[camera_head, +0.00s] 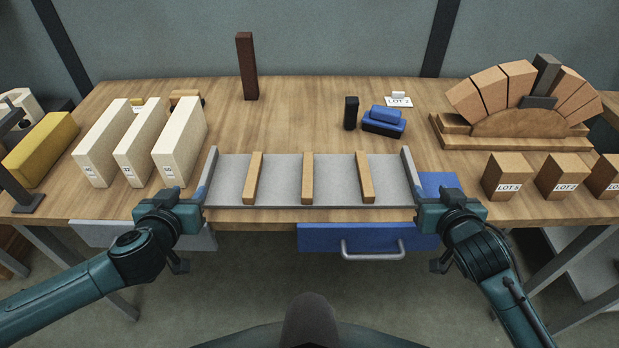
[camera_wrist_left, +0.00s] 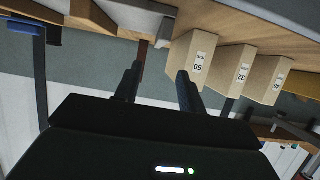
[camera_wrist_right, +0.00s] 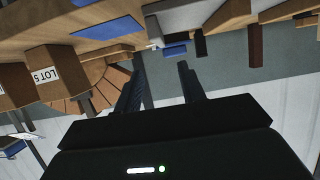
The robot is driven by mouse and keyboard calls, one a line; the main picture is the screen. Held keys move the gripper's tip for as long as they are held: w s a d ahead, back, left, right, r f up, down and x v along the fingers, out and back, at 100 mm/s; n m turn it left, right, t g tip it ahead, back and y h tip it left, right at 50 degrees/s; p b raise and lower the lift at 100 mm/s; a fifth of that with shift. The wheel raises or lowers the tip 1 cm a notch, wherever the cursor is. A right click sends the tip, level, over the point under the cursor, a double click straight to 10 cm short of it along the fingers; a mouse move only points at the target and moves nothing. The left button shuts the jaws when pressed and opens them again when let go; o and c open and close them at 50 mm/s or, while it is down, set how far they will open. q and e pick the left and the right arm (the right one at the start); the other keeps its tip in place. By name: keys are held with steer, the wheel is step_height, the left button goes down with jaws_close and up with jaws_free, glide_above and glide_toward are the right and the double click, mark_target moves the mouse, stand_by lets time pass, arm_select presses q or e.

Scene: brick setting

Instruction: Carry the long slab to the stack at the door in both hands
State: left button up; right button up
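I cannot pick out a long slab or a stack at a door for certain. A long grey tray (camera_head: 334,184) with raised ends lies along the table's front edge, with three wooden strips (camera_head: 308,179) across it. My left gripper (camera_head: 198,193) is beside the tray's left end. In the left wrist view its fingers (camera_wrist_left: 158,70) are apart with nothing between them. My right gripper (camera_head: 420,193) is beside the tray's right end. In the right wrist view its fingers (camera_wrist_right: 161,70) are apart and empty.
Cream blocks (camera_head: 180,140) and a yellow block (camera_head: 40,150) stand at left. A dark brown post (camera_head: 247,66) stands at the back. Blue pads (camera_head: 384,122) lie right of centre. A brick arch (camera_head: 520,100) and LOT blocks (camera_head: 508,176) are at right. A blue drawer (camera_head: 365,240) is below the tray.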

mark_target(205, 171)
arm_select(q)
steer(key=x, duration=1.1)
steer(key=shift+w+f, duration=0.2)
steer(key=shift+w, duration=0.15)
arm_select(e)
steer(key=x, duration=1.1)
steer(key=shift+w+f, duration=0.2)
steer(key=shift+w, duration=0.15)
arm_select(q)
jaws_close()
arm_select(e)
jaws_close()
arm_select(q)
steer(key=shift+w+r, duration=0.1)
steer(key=shift+r, duration=0.25)
arm_select(e)
steer(key=shift+w+r, duration=0.1)
steer(key=shift+r, duration=0.3)
